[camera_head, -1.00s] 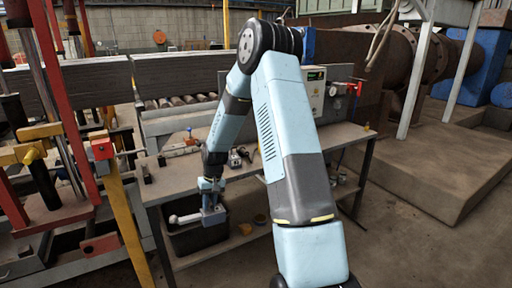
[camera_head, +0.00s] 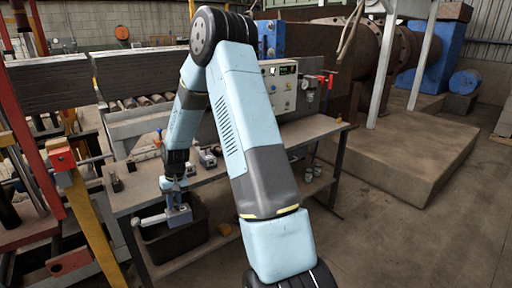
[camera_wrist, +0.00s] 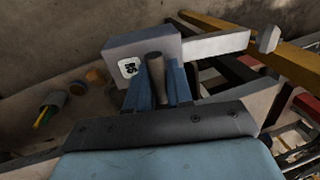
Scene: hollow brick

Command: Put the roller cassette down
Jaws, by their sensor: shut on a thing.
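The roller cassette shows in the head view as a grey-blue block (camera_head: 180,217) with a pale bar (camera_head: 153,218) reaching left. In the wrist view it is a grey block (camera_wrist: 118,55) with a black-and-white label, a dark upright handle (camera_wrist: 156,75) and a pale bar (camera_wrist: 218,44) pointing right. My gripper (camera_head: 175,190) points down and is shut on the cassette, with blue fingers on either side of the handle in the wrist view. The cassette hangs in front of the workbench (camera_head: 250,165), at the black bin's height in the picture. Its underside is hidden.
The black bin (camera_head: 190,242) is behind and below the cassette; the gap between them is unclear. A small orange-brown object (camera_head: 225,229) lies right of it. A yellow post (camera_head: 95,235) and red frame (camera_head: 40,170) stand left. Open floor (camera_head: 410,235) is at right.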

